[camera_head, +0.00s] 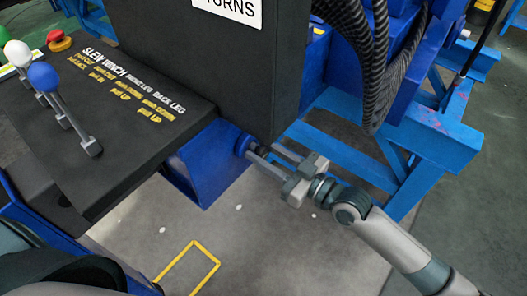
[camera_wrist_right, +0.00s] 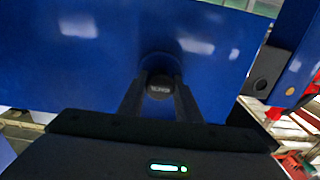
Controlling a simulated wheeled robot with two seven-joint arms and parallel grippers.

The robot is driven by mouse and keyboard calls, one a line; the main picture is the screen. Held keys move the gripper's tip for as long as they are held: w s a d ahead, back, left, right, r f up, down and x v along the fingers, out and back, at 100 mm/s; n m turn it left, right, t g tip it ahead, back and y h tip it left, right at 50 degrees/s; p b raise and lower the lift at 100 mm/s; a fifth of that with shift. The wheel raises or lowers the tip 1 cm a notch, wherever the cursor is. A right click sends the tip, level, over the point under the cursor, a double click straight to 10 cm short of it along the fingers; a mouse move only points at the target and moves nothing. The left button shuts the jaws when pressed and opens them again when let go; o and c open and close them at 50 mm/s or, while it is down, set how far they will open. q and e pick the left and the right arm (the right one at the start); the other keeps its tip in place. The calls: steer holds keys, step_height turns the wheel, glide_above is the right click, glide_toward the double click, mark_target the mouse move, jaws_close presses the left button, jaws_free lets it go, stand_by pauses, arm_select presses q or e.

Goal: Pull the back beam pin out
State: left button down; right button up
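The back beam pin shows in the right wrist view as a dark round end (camera_wrist_right: 159,88) with small pale lettering, set in a blue steel face (camera_wrist_right: 105,50). The two fingers of my right gripper (camera_wrist_right: 160,93) stand on either side of this end, very close to it. I cannot tell whether they press on it. In the head view my right gripper (camera_head: 262,154) reaches from the lower right to the blue beam end (camera_head: 212,165), under the dark control box. The fingers show a gap there, and the pin itself is mostly hidden. My left gripper is not in view.
A dark control panel (camera_head: 95,150) with levers (camera_head: 62,112) and a red button (camera_head: 58,41) is at the left. Black hoses (camera_head: 373,65) hang above my right arm. Blue frame beams (camera_head: 430,135) lie behind it. The grey floor (camera_head: 270,245) below is open.

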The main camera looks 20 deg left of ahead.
mark_target(266, 155)
steer(key=shift+s+d+f, duration=0.1)
steer(key=shift+s+d, duration=0.05)
steer(key=shift+d, duration=0.25)
jaws_close()
steer(key=b+v, duration=0.1)
steer(key=v, duration=0.3)
steer(key=shift+a, duration=0.1)
steer(key=o, duration=0.9)
jaws_free()
steer(key=o, duration=0.3)
steer(key=shift+o, duration=0.2)
steer(key=shift+d, duration=0.25)
steer(key=shift+a, duration=0.15)
